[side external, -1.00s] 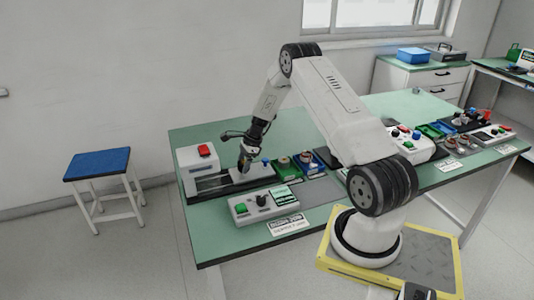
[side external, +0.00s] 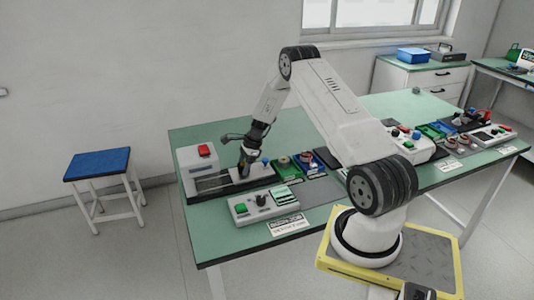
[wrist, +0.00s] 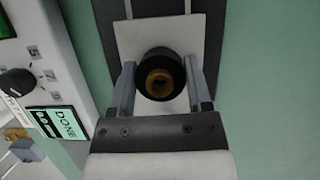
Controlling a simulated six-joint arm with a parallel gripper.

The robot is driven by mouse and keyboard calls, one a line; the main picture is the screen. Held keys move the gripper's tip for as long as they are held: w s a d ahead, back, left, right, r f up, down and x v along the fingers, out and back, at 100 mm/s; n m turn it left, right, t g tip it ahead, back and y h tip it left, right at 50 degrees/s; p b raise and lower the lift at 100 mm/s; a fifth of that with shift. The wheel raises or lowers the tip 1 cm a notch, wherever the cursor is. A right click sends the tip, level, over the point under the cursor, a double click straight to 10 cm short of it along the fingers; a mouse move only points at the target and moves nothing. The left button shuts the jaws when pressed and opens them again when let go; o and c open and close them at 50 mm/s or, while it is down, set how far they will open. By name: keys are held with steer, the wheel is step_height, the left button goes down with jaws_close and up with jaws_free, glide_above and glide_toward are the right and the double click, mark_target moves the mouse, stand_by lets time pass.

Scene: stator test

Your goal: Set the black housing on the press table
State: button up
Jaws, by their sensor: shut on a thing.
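The black housing (wrist: 161,56) is a short round ring with a copper-brown core inside, seen from above in the wrist view. My gripper (wrist: 158,76) is shut on it, one finger on each side. The housing is over the pale square plate of the press table (wrist: 132,34), near its middle. I cannot tell whether its underside touches the plate. In the side view, my gripper (side external: 244,168) points down at the plate (side external: 264,172), and the housing is mostly hidden by the fingers.
A white press unit with a red button (side external: 204,150) stands left of the plate, at the end of dark rails (wrist: 104,12). A control box (side external: 255,205) with green button and knob lies in front. Bins with parts (side external: 305,163) stand to the right.

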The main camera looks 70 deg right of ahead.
steer(key=shift+f, duration=0.2)
steer(key=o, duration=1.3)
steer(key=shift+o, duration=0.2)
steer(key=v, duration=0.8)
steer(key=shift+f, duration=0.1)
